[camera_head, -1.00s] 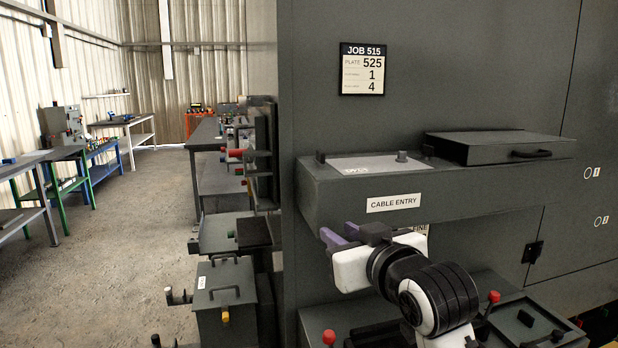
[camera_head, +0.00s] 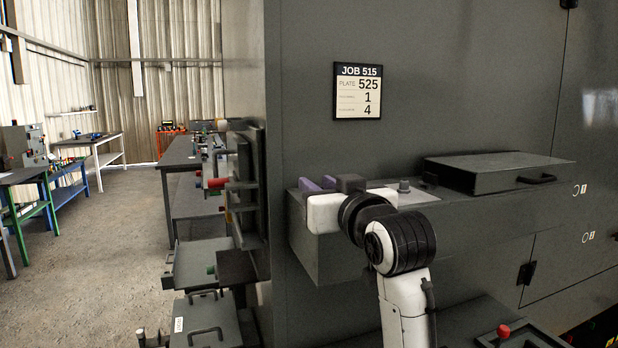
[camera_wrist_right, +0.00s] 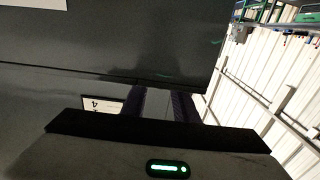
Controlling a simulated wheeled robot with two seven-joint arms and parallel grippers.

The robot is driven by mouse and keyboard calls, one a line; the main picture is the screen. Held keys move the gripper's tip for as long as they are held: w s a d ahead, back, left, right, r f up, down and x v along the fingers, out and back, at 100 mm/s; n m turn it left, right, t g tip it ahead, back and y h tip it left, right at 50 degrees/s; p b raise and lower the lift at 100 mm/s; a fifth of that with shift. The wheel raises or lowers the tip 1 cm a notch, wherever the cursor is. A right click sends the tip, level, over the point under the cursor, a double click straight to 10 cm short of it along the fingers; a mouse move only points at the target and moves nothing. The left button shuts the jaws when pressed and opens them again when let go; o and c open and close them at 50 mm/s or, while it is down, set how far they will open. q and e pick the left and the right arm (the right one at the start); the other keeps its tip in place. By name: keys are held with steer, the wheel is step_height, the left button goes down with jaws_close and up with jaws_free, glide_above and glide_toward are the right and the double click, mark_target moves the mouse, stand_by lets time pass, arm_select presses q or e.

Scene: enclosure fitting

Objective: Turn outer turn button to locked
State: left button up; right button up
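My right gripper (camera_head: 318,183), with purple fingertips, is at the left end of the grey ledge box (camera_head: 330,262), level with its top. The gripper and wrist cover the ledge's left top and front label. My left gripper is not in view.
A job sign (camera_head: 358,90) hangs on the panel above. A red-topped knob (camera_head: 503,331) is below right. Open floor (camera_head: 110,240) lies left, beside benches.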

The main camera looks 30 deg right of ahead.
steer(key=x, duration=0.5)
steer(key=shift+c, duration=0.3)
jaws_close()
